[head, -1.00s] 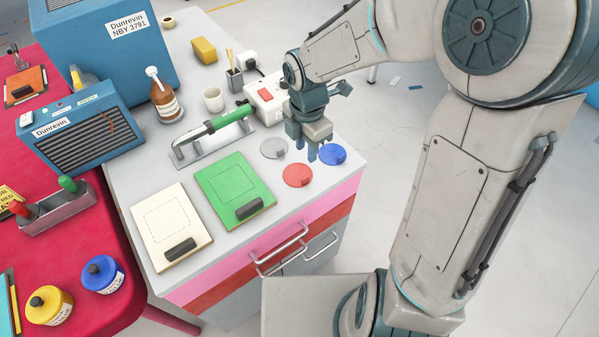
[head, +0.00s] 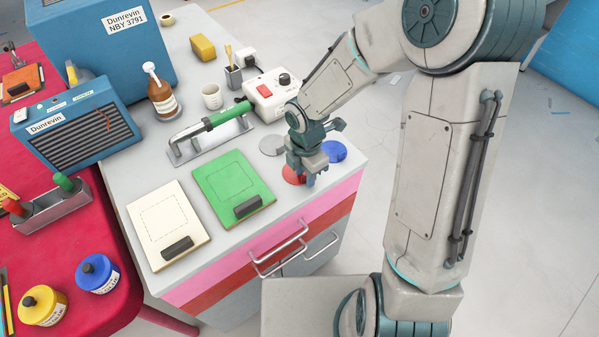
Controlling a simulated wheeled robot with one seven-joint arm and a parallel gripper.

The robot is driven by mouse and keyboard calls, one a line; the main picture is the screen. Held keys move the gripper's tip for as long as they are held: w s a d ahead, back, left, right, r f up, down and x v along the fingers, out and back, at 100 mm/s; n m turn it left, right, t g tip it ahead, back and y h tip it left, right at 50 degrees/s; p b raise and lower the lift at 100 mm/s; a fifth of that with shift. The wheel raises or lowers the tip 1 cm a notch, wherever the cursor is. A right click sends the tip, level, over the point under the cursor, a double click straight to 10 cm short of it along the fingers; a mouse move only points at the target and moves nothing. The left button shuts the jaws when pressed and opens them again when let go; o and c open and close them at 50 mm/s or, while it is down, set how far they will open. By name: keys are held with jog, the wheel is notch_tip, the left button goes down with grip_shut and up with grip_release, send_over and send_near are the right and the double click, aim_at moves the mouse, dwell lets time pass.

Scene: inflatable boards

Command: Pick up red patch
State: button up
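The red patch (head: 290,174) is a flat round disc on the grey top of the cabinet, near its front right edge. My gripper (head: 309,180) points down at the right side of the red patch and hides part of it. The fingertips are low, close to the patch, but I cannot tell whether they touch it. The fingers are small and partly hidden here, so I cannot tell whether they are open or shut on the patch. The patch lies flat.
A blue patch (head: 335,151) lies just right of my gripper, and a grey patch (head: 271,145) lies behind left. A green board (head: 225,181) and a cream board (head: 160,218) lie to the left. A green-handled tool (head: 226,116) and a white box (head: 262,97) stand behind.

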grip_shut()
jog(key=shift+r, duration=0.15)
